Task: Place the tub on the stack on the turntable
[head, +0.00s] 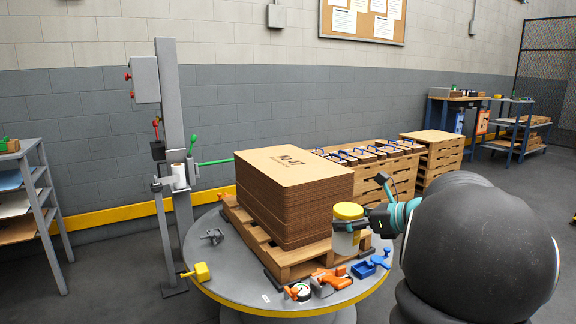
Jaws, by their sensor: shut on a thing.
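The tub (347,228) is a whitish jar with a yellow lid. My gripper (352,226) is shut on it and holds it upright, beside the front right corner of the stack. The stack (295,200) is a square pile of brown cardboard sheets with dark print on its top, which is otherwise bare. It stands on a wooden pallet (255,233) on the round grey turntable (222,262). The tub's lid is lower than the top of the stack.
A grey post (172,130) with a green handle stands at the left. Wooden pallets (372,178) stand behind.

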